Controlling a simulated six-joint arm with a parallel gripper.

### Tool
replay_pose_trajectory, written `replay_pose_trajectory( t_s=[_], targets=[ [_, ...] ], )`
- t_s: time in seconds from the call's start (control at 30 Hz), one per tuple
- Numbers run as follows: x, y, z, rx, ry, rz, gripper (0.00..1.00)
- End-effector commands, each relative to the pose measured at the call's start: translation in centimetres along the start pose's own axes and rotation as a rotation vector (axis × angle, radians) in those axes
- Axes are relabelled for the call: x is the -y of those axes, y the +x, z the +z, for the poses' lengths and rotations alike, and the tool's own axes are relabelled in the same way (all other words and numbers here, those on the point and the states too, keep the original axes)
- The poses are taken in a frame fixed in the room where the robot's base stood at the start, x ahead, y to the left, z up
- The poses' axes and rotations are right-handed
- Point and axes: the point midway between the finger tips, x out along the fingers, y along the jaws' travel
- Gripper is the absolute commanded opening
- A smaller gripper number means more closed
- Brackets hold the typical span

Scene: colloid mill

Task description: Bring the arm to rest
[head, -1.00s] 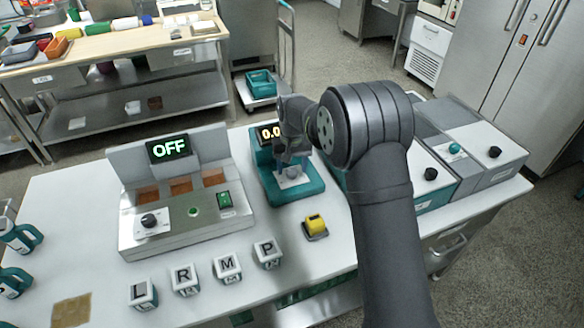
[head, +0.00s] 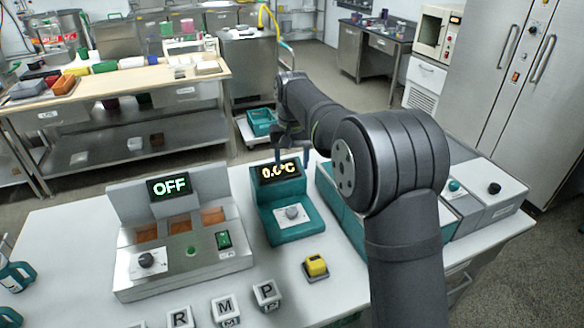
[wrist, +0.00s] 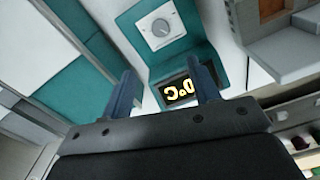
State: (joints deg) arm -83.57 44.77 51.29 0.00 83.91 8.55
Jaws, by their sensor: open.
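My gripper (head: 293,155) is raised in the air near the display of the teal temperature unit (head: 290,228) in the head view. In the wrist view my gripper (wrist: 165,90) shows two dark fingers spread apart with nothing between them. In the head view the display reads 0.0°C, partly behind a finger. My arm reaches in from the right side.
A control box (head: 180,250) with an OFF display stands at left. Teal-and-grey boxes (head: 485,200) stand at right. A trolley with a teal bin (head: 262,121) stands behind the table.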

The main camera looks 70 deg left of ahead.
Motion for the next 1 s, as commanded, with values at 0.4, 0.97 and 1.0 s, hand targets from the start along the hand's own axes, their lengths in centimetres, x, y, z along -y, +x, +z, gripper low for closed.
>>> replay_pose_trajectory(
  t_s=[0.4, 0.97, 1.0],
  targets=[
    [0.0, 1.0, 0.0, 0.002, 0.000, 0.000, 0.56],
    [0.0, 11.6, 0.1, 0.004, 0.000, 0.001, 0.56],
    [0.0, 12.4, 0.0, 0.004, 0.000, 0.001, 0.56]
  ],
)
